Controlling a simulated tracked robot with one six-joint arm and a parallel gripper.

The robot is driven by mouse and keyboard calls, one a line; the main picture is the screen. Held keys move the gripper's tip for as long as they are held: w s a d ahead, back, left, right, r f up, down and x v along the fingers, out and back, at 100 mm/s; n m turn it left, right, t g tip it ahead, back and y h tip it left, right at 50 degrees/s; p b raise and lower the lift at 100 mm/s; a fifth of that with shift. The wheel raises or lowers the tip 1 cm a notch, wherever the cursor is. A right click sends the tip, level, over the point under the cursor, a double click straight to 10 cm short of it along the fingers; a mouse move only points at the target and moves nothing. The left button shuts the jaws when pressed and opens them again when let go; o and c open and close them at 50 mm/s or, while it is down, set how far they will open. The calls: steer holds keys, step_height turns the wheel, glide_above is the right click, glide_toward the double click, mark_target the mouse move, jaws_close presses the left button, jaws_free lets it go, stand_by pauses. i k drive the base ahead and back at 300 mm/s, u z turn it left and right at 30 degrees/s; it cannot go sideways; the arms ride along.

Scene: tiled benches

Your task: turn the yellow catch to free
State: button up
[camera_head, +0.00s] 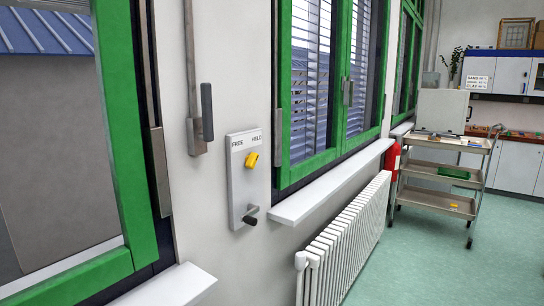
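The yellow catch (252,159) sits on a pale upright plate (236,185) fixed to the wall between two green-framed windows. The plate's top edge carries the word FREE on the left and HELD on the right. The catch is tilted, with its upper end leaning right, toward the HELD side. A dark crank handle (250,216) with a black knob sticks out from the lower part of the plate. My gripper is not in view.
A white sill (330,186) and a white radiator (345,240) stand right of the plate. A grey lever with a rod (206,112) hangs on the wall to its upper left. A trolley (440,172) and red extinguisher (393,160) are farther back. The green floor (430,270) is open at right.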

mark_target(250, 161)
steer(key=u, duration=0.2)
steer(key=i, duration=1.15)
steer(key=u, duration=0.45)
